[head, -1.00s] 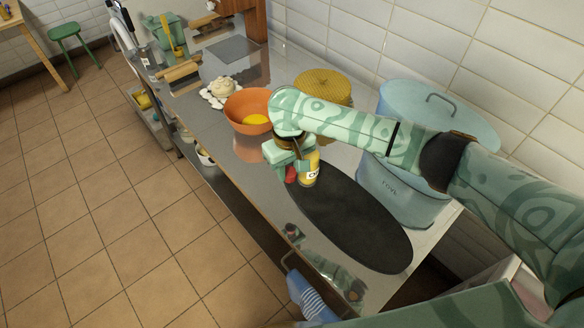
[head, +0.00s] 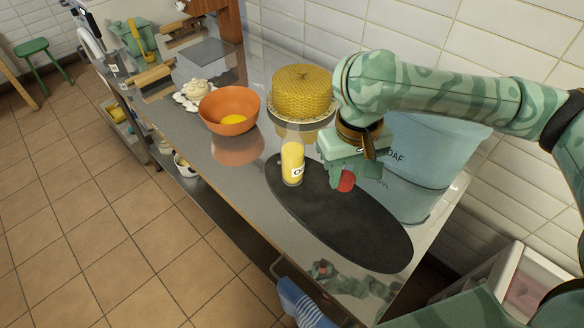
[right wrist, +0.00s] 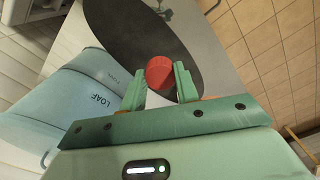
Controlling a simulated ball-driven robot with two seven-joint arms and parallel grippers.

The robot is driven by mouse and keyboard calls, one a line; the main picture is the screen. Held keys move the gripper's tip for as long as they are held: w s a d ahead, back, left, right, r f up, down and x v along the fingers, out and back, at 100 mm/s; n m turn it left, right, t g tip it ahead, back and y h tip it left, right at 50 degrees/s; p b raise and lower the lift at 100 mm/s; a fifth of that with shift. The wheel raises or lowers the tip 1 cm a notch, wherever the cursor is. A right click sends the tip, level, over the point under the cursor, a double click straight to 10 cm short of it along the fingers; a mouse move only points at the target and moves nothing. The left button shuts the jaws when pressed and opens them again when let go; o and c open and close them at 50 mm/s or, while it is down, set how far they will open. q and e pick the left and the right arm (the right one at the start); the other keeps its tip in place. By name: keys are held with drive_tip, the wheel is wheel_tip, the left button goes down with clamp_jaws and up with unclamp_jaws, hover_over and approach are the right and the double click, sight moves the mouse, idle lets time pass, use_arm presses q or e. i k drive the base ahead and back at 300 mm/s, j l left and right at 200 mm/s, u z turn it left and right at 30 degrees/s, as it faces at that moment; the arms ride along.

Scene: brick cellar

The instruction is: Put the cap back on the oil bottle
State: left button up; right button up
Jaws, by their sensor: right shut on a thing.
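The oil bottle (head: 293,165), yellow with a white label, stands upright near the upper left end of a dark oval mat (head: 350,232). No cap shows on its top. My right gripper (head: 346,174) is shut on the red cap (head: 347,182), to the right of the bottle and apart from it. In the right wrist view the cap (right wrist: 160,72) sits between the two fingertips, with the dark mat beyond it. The bottle cannot be made out in the right wrist view. My left gripper is not in view.
A pale blue bread bin (head: 405,135) stands behind my right gripper. A yellow honeycomb-patterned dome (head: 302,92) on a plate and an orange bowl (head: 229,108) are beyond the bottle. The steel counter's front edge runs along the left. The mat's near part is clear.

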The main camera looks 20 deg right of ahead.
sight(292, 146)
drive_tip(key=i+j, duration=0.15)
drive_tip(key=j, duration=0.15)
drive_tip(key=i+j, duration=0.15)
drive_tip(key=j, duration=0.15)
drive_tip(key=i+j, duration=0.1)
drive_tip(key=j, duration=0.2)
drive_tip(key=z, duration=1.25)
